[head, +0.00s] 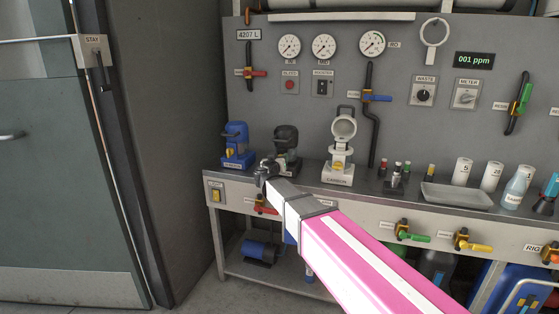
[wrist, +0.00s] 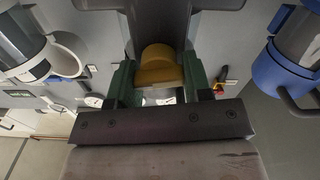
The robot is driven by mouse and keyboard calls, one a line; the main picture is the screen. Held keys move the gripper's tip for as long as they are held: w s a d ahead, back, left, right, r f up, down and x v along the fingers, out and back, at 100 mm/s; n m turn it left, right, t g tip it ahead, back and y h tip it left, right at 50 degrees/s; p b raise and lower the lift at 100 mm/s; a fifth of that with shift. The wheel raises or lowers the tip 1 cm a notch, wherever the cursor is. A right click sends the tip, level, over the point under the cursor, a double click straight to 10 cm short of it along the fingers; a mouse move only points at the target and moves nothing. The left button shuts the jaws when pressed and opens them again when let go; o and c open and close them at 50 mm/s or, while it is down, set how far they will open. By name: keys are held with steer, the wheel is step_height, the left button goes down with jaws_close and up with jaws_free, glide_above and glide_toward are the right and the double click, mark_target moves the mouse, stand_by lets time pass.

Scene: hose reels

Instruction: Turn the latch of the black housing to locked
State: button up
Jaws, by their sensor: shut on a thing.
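The black housing (head: 286,138) stands on the bench between a blue and a white one. Its dark body (wrist: 160,18) also fills the top middle of the wrist view. My gripper (head: 266,167) is at the front of this housing and covers part of its lower body in the head view. In the wrist view my gripper (wrist: 160,88) has its green-lined fingers on both sides of a mustard-yellow latch (wrist: 157,66), shut on it. The latch is hidden in the head view. I cannot read a lock marking on the housing.
The blue housing (head: 236,145) is close on the left. The white housing (head: 341,150), with a round open top, is on the right. Small bottles (head: 395,175) and a grey tray (head: 456,196) lie farther right. Gauges and valves fill the panel behind.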

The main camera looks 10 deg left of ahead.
steer(key=n, duration=0.4)
steer(key=shift+a+n, duration=0.1)
steer(key=shift+n, duration=0.2)
steer(key=n, duration=0.3)
steer(key=shift+f+n, duration=0.1)
steer(key=shift+n, duration=0.3)
steer(key=n, duration=0.4)
steer(key=shift+a+f, duration=0.1)
steer(key=shift+n, duration=1.6)
steer(key=shift+f+n, duration=0.1)
steer(key=shift+n, duration=0.2)
steer(key=o, duration=0.9)
steer(key=shift+s, duration=0.1)
